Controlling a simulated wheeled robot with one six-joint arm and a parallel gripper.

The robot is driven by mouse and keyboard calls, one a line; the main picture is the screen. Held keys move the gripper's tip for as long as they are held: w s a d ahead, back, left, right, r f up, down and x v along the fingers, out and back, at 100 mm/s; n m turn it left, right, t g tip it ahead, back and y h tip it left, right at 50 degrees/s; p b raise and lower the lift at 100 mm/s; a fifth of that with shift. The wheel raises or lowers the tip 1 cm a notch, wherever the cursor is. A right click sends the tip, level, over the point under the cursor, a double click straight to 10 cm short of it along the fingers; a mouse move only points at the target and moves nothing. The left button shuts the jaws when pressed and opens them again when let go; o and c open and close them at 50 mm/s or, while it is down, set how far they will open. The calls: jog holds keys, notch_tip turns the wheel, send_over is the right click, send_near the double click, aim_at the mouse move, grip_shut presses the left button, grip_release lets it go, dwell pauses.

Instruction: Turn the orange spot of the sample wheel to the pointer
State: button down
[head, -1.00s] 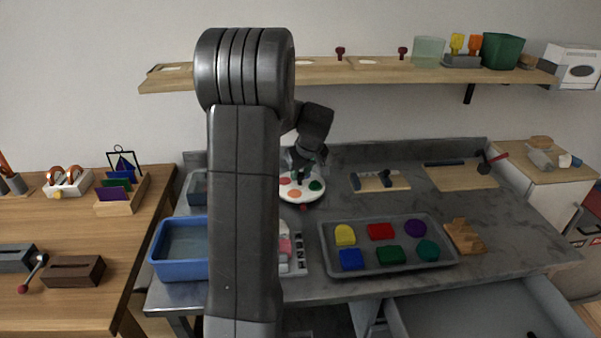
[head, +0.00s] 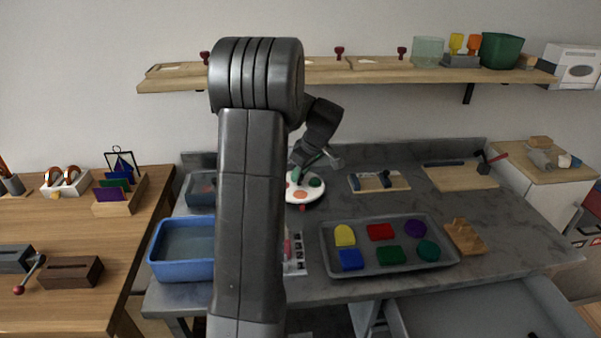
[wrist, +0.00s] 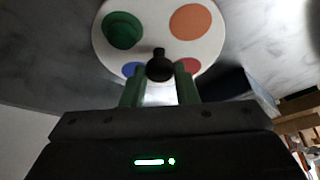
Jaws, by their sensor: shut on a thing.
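The sample wheel (head: 320,192) is a white disc with coloured spots on the grey worktop, partly hidden behind my arm in the head view. Its orange spot (head: 302,195) faces the front edge, close to a small red piece (head: 303,208) that looks like the pointer. A dark green spot (head: 316,182) is at the right. In the wrist view the orange spot (wrist: 191,22) is upper right, a raised-looking green spot (wrist: 123,30) upper left, with blue and red spots partly hidden nearer me. My gripper (wrist: 160,78) is shut on the wheel's black knob (wrist: 160,65).
A grey tray (head: 330,263) with several coloured blocks lies right of the wheel. A blue bin (head: 180,268) stands at the left. A board with dark parts (head: 396,184) lies right behind the wheel. A shelf (head: 400,74) runs above.

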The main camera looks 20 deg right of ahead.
dwell(0.6)
jog(key=c, duration=1.1)
grip_release()
jog(key=shift+c, duration=0.2)
jog(key=shift+r, duration=0.1)
jog(key=shift+s+d+r, duration=0.1)
jog(key=shift+r, duration=0.2)
jog(key=s+d, duration=0.2)
jog(key=s, duration=0.1)
jog(key=s+d, duration=0.2)
jog(key=s, duration=0.2)
jog(key=s+d, duration=0.2)
jog(key=s, duration=0.1)
jog(key=shift+s+d+r, duration=0.1)
jog(key=shift+s+r, duration=0.05)
jog(key=shift+s, duration=0.15)
jog(key=shift+w, duration=0.1)
